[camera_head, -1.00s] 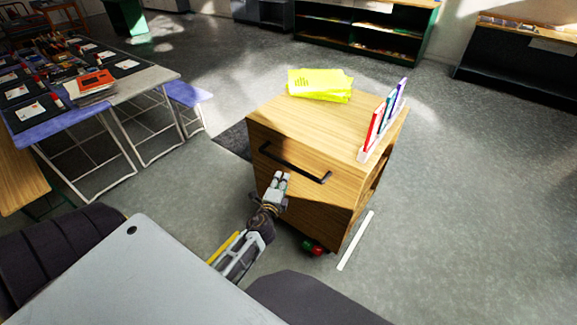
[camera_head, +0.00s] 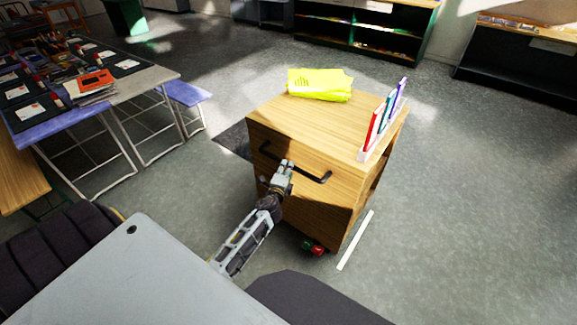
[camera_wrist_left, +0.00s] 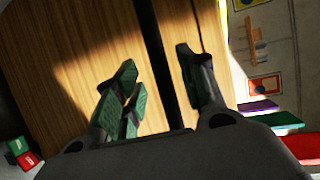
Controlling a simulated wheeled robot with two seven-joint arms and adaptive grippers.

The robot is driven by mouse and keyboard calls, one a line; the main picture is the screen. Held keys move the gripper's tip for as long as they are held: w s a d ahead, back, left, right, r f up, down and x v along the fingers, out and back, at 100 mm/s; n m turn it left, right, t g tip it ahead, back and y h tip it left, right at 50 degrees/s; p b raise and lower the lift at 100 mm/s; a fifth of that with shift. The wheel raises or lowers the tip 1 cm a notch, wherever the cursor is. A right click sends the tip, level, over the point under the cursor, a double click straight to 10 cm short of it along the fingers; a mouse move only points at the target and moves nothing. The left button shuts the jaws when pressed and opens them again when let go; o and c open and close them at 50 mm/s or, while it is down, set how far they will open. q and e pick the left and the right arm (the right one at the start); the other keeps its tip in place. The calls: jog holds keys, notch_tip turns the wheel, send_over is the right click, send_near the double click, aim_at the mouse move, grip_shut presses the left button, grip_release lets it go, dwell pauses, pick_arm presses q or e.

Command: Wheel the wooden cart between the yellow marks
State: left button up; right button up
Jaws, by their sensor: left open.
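The wooden cart (camera_head: 325,205) stands on the grey floor ahead, with a dark bar handle (camera_head: 312,177) across its front face. My left gripper (camera_head: 287,164) is at the middle of this handle, its jaws open. In the left wrist view, the dark handle bar (camera_wrist_left: 157,55) runs between the open fingers, and the cart's wood grain (camera_wrist_left: 75,60) fills the left part. I cannot tell whether a finger touches the bar. I see no clear yellow mark on the floor. My right gripper is out of view.
Yellow-green folded items (camera_head: 319,84) and a small book rack (camera_head: 384,120) stand on the cart. A white strip (camera_head: 355,240) lies right of it, and a red-green object (camera_head: 313,247) lies at its base. Tables (camera_head: 150,80) stand left. The floor at right is clear.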

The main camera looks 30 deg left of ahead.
pick_arm(q)
jog(key=shift+x, duration=2)
grip_shut()
